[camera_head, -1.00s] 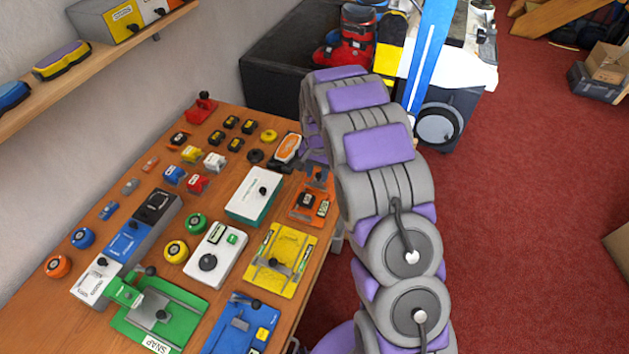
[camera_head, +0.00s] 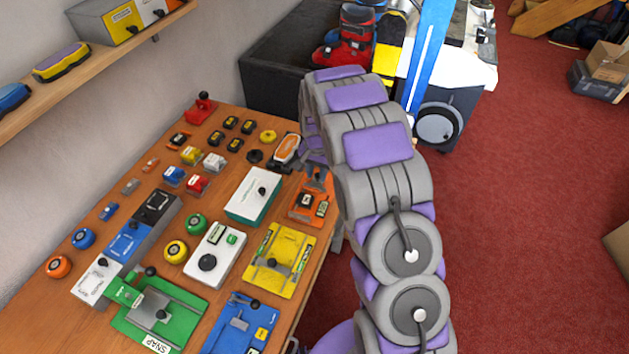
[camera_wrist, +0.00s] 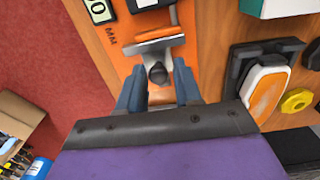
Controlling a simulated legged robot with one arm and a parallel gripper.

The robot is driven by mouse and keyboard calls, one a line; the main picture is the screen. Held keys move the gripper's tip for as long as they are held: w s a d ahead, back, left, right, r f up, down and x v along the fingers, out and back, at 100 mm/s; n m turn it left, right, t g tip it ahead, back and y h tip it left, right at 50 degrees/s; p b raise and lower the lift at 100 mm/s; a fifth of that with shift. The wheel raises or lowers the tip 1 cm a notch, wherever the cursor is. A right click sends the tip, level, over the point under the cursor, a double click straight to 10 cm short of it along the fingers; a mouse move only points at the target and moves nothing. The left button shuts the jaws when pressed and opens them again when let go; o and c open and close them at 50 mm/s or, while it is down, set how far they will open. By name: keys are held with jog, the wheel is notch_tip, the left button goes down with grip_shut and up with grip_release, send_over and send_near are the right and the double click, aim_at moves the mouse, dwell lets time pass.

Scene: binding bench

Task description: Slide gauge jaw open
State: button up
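The gauge is an orange plate (camera_head: 302,213) near the bench's right edge in the head view, with small dark and pale blocks on it. In the wrist view, its orange base (camera_wrist: 122,52) carries a display at the top left and an "MM" label. Its grey metal jaw (camera_wrist: 150,46) is a crossbar with a dark round knob (camera_wrist: 158,74). My gripper (camera_wrist: 159,80) has its two blue-grey fingers apart, one on each side of the knob. I cannot tell whether either finger touches it. In the head view my arm largely hides the gripper.
A white box with a green base (camera_head: 253,195) and a yellow fixture (camera_head: 279,262) stand near the gauge. An orange-and-white cased tool (camera_wrist: 266,88) lies right of my gripper in the wrist view. Small parts crowd the bench; red floor (camera_head: 540,200) lies to the right.

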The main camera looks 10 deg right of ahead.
jog(key=shift+d, duration=0.1)
jog(key=c, duration=0.4)
jog(key=shift+c, duration=0.2)
jog(key=shift+w+d, duration=0.25)
jog(key=shift+w, duration=0.25)
jog(key=o, duration=0.5)
jog(key=shift+a, duration=0.15)
